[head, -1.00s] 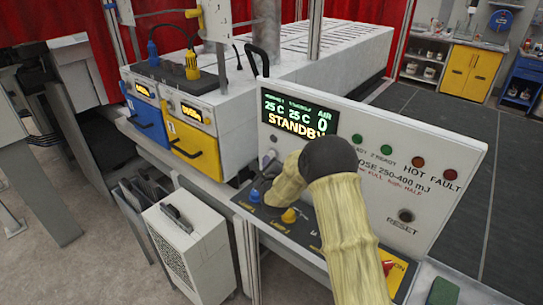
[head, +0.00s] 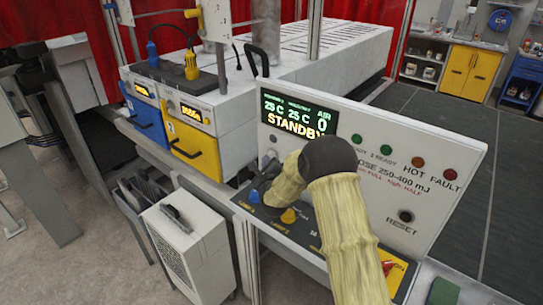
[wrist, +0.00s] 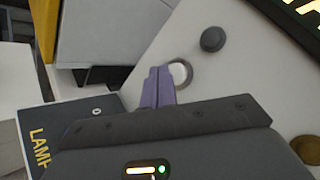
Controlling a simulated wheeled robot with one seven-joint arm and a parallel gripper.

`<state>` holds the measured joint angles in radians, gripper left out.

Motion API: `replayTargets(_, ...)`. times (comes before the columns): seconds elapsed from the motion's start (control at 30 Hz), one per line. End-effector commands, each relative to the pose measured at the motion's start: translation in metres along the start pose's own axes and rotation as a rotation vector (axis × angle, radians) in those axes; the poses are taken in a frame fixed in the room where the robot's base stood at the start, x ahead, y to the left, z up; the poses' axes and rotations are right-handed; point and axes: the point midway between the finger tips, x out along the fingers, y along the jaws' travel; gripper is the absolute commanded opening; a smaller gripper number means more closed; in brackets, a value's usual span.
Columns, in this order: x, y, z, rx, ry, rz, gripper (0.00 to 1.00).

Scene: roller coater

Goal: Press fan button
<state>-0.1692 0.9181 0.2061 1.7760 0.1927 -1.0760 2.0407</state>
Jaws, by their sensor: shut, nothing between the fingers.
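In the wrist view, a pale round button in a metal ring (wrist: 181,72) sits on the white upright panel. I cannot read a label on it, so I cannot tell if it is the fan button. My gripper (wrist: 162,74) has its two purple fingers shut together and empty. The fingertips overlap the button's left edge in the picture; I cannot tell if they touch it. In the head view my gripper (head: 269,160) is at the panel's lower left, below the display, partly hidden by my own arm.
The white control panel (head: 440,145) carries a STANDBY display (head: 296,113), several lamps and a RESET button (head: 405,216). A dark round knob (wrist: 213,39) is beside the pale button. Below, a dark sloped panel holds a yellow knob (head: 289,215). A white dehumidifier-like box (head: 187,245) stands left.

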Motion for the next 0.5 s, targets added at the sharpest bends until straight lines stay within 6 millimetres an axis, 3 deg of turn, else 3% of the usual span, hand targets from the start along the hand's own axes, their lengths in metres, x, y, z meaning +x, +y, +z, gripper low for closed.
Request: replayTargets(0.5, 0.0034, -0.0012, -0.0038, 0.000, 0.000, -0.001, 0.00)
